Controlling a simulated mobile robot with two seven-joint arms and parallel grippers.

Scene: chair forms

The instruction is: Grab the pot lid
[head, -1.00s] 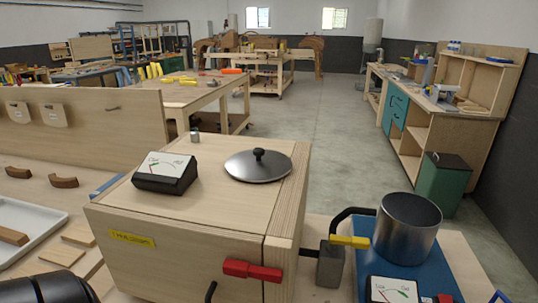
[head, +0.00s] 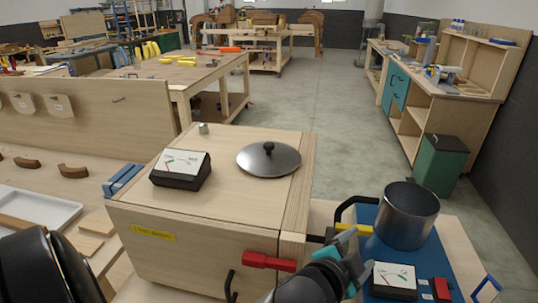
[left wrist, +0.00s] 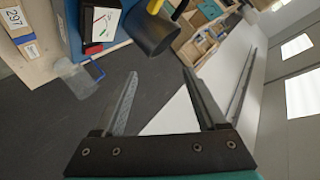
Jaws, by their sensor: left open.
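My left gripper (head: 350,250) is at the lower right of the box, in front of the blue board, apart from the lid. Its jaws are open and empty, as the left wrist view (left wrist: 160,75) also shows. The metal pot (head: 407,216) stands on the blue board at the right; it also shows in the left wrist view (left wrist: 153,34). The lid is not in the wrist view. My right gripper is not in view.
A black meter (head: 181,169) and a small metal cylinder (head: 203,129) sit on the box beside the lid. A red handle (head: 269,262) sticks out at the box front. Another meter (head: 394,279) lies on the blue board (head: 375,250). A wooden panel (head: 85,115) stands behind.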

